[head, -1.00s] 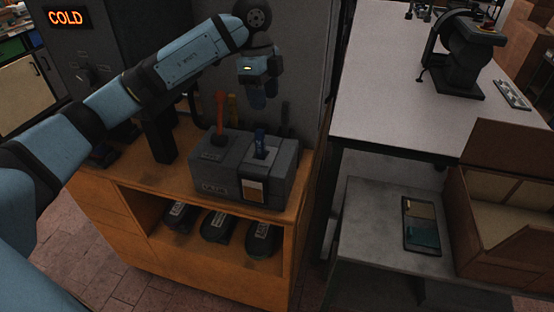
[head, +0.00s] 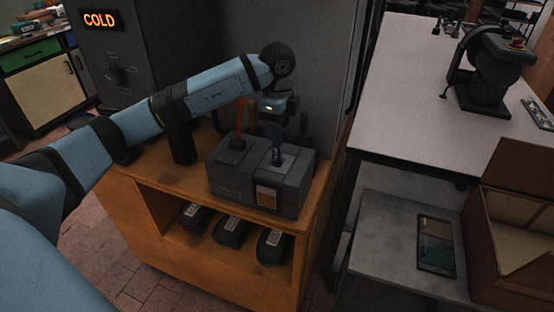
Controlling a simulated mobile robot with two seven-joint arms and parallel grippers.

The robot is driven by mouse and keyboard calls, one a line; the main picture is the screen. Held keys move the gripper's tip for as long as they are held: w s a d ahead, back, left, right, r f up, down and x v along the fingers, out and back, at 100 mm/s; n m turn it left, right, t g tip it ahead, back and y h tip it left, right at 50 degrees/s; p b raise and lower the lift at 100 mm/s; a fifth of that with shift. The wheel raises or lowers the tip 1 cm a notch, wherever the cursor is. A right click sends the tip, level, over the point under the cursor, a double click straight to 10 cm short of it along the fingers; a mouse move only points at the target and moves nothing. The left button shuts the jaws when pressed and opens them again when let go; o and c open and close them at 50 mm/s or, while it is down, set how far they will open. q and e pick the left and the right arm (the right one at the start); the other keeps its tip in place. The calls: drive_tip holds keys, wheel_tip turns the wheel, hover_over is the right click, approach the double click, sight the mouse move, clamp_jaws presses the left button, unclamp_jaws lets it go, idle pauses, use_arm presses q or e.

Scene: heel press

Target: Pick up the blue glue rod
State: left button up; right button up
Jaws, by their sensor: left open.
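The blue glue rod (head: 278,156) stands upright in the right slot of a dark grey two-slot holder (head: 228,181) on the orange wooden cabinet. My left gripper (head: 275,142) is directly above and around the top of the blue rod, pointing down, with its jaws open. The fingers partly hide the rod's upper end, and I cannot tell whether they touch it. A red rod (head: 239,124) stands in the holder's left slot, just left of my gripper. My right gripper is not in view.
Several dark cases (head: 230,228) sit on the shelf of the cabinet (head: 140,195). A grey machine with a lit COLD sign (head: 99,20) stands behind left. A white table (head: 410,100) with a black press (head: 485,70) and an open brown box (head: 510,235) are at right.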

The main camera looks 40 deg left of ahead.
use_arm(q)
drive_tip(key=shift+f, duration=2)
clamp_jaws()
drive_tip(key=shift+r, duration=0.1)
wheel_tip(320, 180, up, 20)
drive_tip(key=p, duration=0.1)
drive_tip(key=shift+a, duration=0.1)
